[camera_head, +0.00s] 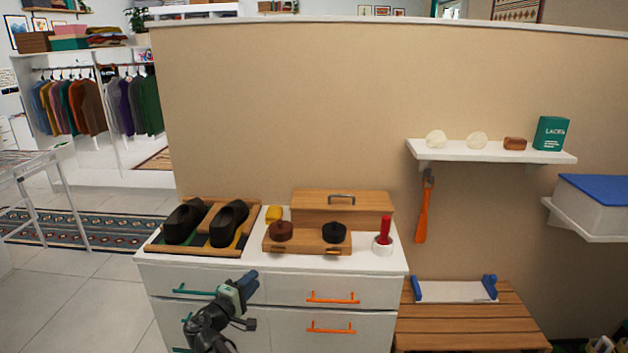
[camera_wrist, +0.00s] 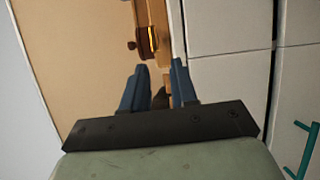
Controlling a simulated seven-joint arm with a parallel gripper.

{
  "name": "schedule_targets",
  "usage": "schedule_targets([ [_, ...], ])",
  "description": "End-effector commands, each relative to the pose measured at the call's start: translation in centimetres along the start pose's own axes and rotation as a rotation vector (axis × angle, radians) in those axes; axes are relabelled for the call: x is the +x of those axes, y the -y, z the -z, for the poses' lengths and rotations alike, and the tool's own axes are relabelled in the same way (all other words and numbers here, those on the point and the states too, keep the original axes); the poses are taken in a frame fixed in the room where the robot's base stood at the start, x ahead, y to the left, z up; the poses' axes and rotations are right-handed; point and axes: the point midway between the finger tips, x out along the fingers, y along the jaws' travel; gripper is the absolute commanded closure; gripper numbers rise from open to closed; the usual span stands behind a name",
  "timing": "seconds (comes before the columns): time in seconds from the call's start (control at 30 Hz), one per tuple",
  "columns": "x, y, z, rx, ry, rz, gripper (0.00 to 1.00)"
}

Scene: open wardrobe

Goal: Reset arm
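My arm comes up from the bottom of the head view, in front of the white dresser (camera_head: 277,268). My gripper (camera_head: 249,283) has blue fingers and is at the height of the top drawers, left of centre. In the wrist view my gripper (camera_wrist: 157,72) shows its two blue fingers apart, with a clear gap between the tips. A small brown shape shows in the gap lower down; I cannot tell what it is, and nothing appears clamped.
On the dresser are dark shoes (camera_head: 228,222) on a board, a wooden box (camera_head: 342,208), round tins (camera_head: 281,231) on a tray, and a red-handled tool (camera_head: 385,228) in a white cup. Drawer handles (camera_head: 333,297) stick out near my arm. A slatted bench (camera_head: 465,322) stands right.

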Motion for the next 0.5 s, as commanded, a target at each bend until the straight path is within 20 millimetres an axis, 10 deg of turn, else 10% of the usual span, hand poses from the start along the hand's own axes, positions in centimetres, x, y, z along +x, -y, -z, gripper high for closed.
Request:
schedule_targets([
  [0.5, -5.7, 13.8, -4.7, 0.136, 0.091, 0.658, 0.72],
])
